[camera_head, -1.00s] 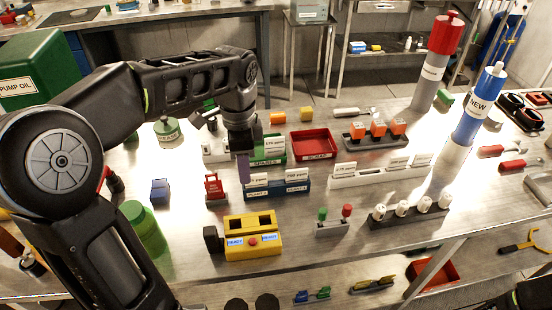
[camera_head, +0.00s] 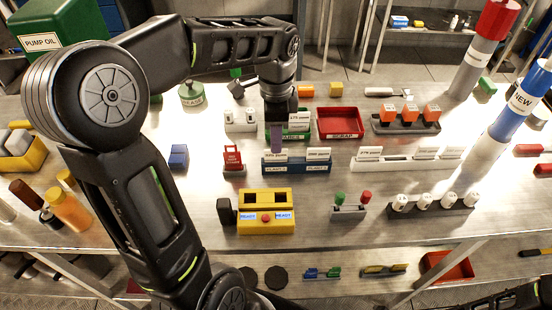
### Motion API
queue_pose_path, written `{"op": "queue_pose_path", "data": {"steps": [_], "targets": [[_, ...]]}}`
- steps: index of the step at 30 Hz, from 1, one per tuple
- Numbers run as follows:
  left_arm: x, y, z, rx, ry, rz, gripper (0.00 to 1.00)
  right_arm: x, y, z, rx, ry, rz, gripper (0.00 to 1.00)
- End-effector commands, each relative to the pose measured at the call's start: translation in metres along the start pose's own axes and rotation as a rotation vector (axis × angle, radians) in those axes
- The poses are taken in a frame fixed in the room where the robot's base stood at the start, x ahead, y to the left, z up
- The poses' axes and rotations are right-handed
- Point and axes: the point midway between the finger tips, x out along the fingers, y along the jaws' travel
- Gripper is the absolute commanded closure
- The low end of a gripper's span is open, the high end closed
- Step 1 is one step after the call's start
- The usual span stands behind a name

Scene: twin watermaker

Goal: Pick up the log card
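No card is readable as the log card. Small white cards stand in several places. One card (camera_head: 299,117) is at the green SPARES tray (camera_head: 297,137), beside my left gripper. Two more, a left card (camera_head: 276,158) and a right card (camera_head: 318,153), stand in the blue PLANT holder (camera_head: 312,167). Others, such as this card (camera_head: 369,153), stand in a long white rack (camera_head: 400,165). My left gripper (camera_head: 278,135) points down over the SPARES tray, just behind the blue holder. A purple strip shows at its tip; its finger opening is hidden. My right gripper is out of view.
A red SCRAP tray (camera_head: 340,123) is right of my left gripper. A red tag stand (camera_head: 233,160) and a yellow box (camera_head: 266,217) stand nearby. Tall grey-red (camera_head: 485,45) and blue-white (camera_head: 520,105) cylinders are at the right. Bare bench shows around the blue block (camera_head: 179,156).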

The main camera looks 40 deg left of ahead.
Motion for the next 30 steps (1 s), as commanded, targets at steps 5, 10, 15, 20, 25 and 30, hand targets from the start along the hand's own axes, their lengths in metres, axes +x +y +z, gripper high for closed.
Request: {"op": "queue_pose_path", "data": {"steps": [5, 10, 15, 20, 25, 30], "targets": [[0.001, 0.0, 0.0, 0.0, 0.0, 0.001, 0.67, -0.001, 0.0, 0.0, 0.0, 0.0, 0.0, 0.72], [0.017, 0.002, 0.0, 0.0, -0.002, 0.005, 0.67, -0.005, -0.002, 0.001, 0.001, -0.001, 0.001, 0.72], [0.043, 0.002, 0.001, 0.0, -0.002, 0.004, 0.67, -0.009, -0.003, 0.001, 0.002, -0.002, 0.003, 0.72], [0.052, 0.002, 0.0, 0.0, 0.0, 0.002, 0.67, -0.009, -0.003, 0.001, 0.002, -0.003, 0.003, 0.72], [0.052, 0.002, 0.0, 0.0, 0.0, 0.001, 0.67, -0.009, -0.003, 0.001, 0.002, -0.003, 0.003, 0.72], [0.052, 0.002, 0.0, 0.0, 0.0, 0.0, 0.67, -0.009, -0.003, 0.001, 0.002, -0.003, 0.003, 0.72]]}}
